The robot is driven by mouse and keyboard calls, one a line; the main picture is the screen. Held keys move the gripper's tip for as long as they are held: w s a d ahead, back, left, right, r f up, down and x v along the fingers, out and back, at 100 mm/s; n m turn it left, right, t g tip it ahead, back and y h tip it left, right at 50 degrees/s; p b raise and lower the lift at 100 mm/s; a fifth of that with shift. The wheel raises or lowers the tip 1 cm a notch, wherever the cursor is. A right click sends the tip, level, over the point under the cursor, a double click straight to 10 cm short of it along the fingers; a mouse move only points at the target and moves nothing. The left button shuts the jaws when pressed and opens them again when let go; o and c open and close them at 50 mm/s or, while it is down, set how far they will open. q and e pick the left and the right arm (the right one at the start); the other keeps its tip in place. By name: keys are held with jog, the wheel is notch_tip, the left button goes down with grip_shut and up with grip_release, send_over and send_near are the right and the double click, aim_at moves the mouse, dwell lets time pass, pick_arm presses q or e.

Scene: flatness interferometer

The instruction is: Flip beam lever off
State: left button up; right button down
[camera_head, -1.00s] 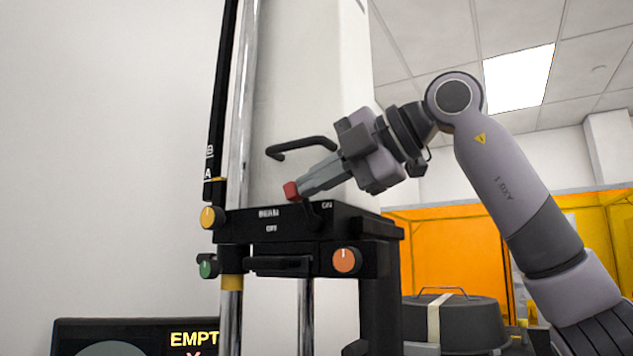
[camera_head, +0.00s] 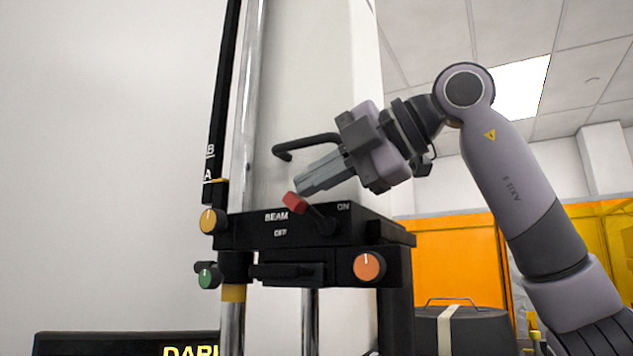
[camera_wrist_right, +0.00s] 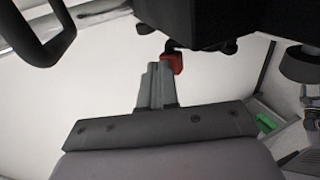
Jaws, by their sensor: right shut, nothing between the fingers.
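The beam lever is a short black arm with a red tip (camera_head: 295,203). It stands on the black panel (camera_head: 350,228) marked BEAM, ON and OFF, its tip leaning up and left from the pivot, toward the BEAM lettering. My right gripper (camera_head: 302,187) is shut and empty, its fingertips just above the red tip in the head view. In the right wrist view the red tip (camera_wrist_right: 171,63) shows just beyond and to the right of the shut fingertips (camera_wrist_right: 154,68). I cannot tell whether they touch. My left gripper is out of view.
A black handle (camera_head: 308,143) juts from the white column just above my right gripper. An orange knob (camera_head: 369,266), a yellow knob (camera_head: 208,219) and a green knob (camera_head: 208,278) surround the panel. A screen (camera_head: 125,345) at lower left shows cut-off yellow text, seemingly DARK.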

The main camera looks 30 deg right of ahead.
jog(key=shift+x, duration=1.5)
jog(key=shift+a+r, duration=0.1)
jog(key=shift+s, duration=0.15)
jog(key=shift+s+d+f+b, duration=0.35)
jog(key=shift+s+b, duration=0.1)
jog(key=shift+s, duration=0.1)
jog(key=v, duration=0.7)
jog(key=shift+b, duration=0.35)
jog(key=shift+r, duration=0.1)
